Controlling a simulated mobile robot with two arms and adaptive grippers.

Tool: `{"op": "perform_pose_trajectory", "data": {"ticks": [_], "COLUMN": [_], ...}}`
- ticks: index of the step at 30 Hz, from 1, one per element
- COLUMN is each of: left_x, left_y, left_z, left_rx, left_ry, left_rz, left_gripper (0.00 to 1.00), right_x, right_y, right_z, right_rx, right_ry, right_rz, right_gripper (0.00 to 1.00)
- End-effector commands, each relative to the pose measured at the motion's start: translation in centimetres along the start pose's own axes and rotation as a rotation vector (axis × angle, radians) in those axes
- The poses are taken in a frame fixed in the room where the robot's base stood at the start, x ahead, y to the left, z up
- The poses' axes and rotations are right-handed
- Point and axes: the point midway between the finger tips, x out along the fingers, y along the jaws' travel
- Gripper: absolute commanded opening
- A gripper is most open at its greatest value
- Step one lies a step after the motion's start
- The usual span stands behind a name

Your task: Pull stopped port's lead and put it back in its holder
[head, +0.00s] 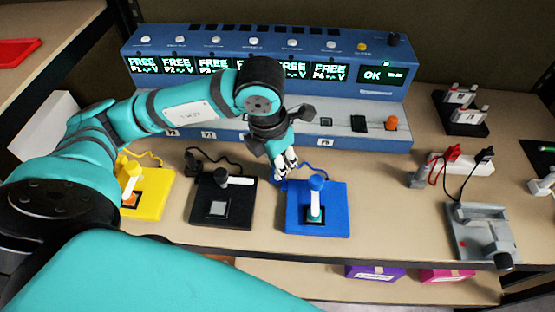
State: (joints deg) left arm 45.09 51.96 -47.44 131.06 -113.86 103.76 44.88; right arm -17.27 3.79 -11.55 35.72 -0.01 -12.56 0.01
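The blue multi-port unit (140,45) stands at the back, with display screens, several reading FREE and the right one OK. An orange plug (391,123) sits at the right of its lower port shelf (340,143). My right gripper is out of view.
Purple (375,272) and pink (445,275) boxes are on the shelf below. The bench between the blue holder and grey device is clear.

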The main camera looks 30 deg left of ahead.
Motion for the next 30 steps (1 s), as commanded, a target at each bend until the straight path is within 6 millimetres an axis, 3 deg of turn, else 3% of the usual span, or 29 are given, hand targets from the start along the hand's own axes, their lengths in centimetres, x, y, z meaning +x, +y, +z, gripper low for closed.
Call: {"op": "perform_pose_trajectory", "data": {"ticks": [2, 3, 9, 14, 17, 20, 30], "left_x": [0.0, 0.0, 0.0, 0.0, -0.1, -0.7, -5.6], "left_y": [0.0, 0.0, 0.0, 0.0, 0.0, 0.0, 0.0], "left_z": [0.0, 0.0, 0.0, 0.0, 0.0, 0.1, 0.1], "left_rx": [0.0, 0.0, 0.0, 0.0, 0.0, -0.001, 0.002], "left_ry": [0.001, 0.001, 0.001, 0.0, 0.0, -0.003, -0.005], "left_rz": [0.0, 0.0, 0.0, 0.0, 0.0, 0.0, 0.0], "left_gripper": [0.0, 0.21, 0.46, 0.46, 0.46, 0.46, 0.46], "right_x": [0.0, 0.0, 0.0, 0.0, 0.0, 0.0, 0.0], "right_y": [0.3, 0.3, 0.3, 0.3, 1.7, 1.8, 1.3], "right_z": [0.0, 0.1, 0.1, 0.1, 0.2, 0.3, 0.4], "right_rx": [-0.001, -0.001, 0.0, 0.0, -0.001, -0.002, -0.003], "right_ry": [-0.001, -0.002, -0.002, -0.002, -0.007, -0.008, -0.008], "right_rz": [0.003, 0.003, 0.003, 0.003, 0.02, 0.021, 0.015], "right_gripper": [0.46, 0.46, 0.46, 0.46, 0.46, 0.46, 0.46]}}
